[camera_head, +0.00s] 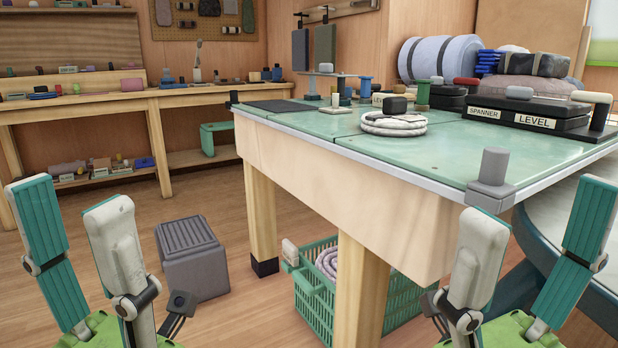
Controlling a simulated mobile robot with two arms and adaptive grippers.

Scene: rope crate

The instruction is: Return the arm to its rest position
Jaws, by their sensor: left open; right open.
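My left gripper (78,228) is at the lower left, its two fingers wide apart with nothing between them. My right gripper (535,240) is at the lower right, also open and empty, in front of the workbench's near corner. A coil of white rope (394,124) lies on the green top of the workbench (370,148). A green crate (318,296) stands on the floor under the workbench, partly hidden by a bench leg. A light rope coil (328,262) shows inside the crate. Both grippers are apart from the rope and the crate.
A grey stool-like box (193,258) stands on the floor right of my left gripper. A grey block (492,170) sits at the bench's near corner. Labelled black cases (530,112) lie at the bench's right. A wooden shelf bench (110,105) lines the back left. Wooden floor lies open between.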

